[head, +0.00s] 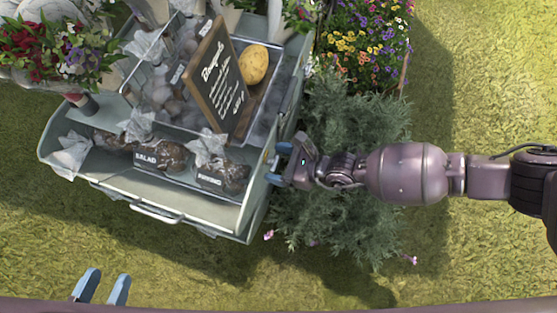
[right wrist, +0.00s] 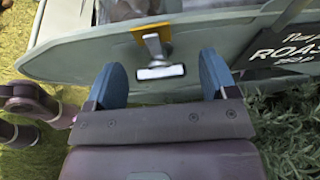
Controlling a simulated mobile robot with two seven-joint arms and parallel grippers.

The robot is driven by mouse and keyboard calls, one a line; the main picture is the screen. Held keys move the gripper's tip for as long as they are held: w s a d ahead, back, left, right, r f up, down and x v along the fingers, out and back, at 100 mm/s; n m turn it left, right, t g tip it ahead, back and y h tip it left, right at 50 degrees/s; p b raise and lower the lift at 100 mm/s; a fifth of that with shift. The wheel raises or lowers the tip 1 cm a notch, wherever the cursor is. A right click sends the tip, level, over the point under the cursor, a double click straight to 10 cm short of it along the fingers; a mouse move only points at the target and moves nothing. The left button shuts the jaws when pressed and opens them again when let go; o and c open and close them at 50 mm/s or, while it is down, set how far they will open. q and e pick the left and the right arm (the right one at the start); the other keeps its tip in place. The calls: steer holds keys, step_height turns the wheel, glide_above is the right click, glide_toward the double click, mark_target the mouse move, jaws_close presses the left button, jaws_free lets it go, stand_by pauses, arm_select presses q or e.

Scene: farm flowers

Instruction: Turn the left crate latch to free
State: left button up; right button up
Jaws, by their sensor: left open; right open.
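A grey-green crate (head: 48,135) stands left of centre in the head view. In the right wrist view a silver latch handle (right wrist: 160,72) on an orange plate (right wrist: 151,32) sits on the crate's side (right wrist: 80,62). I cannot tell whether it is the left latch. My right gripper (head: 276,163) is at the crate's right side, open. In the right wrist view its blue fingers (right wrist: 163,82) lie either side of the handle, seemingly without touching it. The head view does not show the latch clearly. My left gripper (head: 101,287) is open and empty, low over the grass.
The crate holds labelled bags (head: 160,157), a clear box and a chalkboard sign (head: 217,80). A metal handle (head: 157,212) is on its front. Bushy plants (head: 350,115) and flowers (head: 368,35) stand close to its right. Open grass (head: 480,255) lies beyond.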

steer(key=c, duration=0.9)
steer(key=shift+c, duration=0.2)
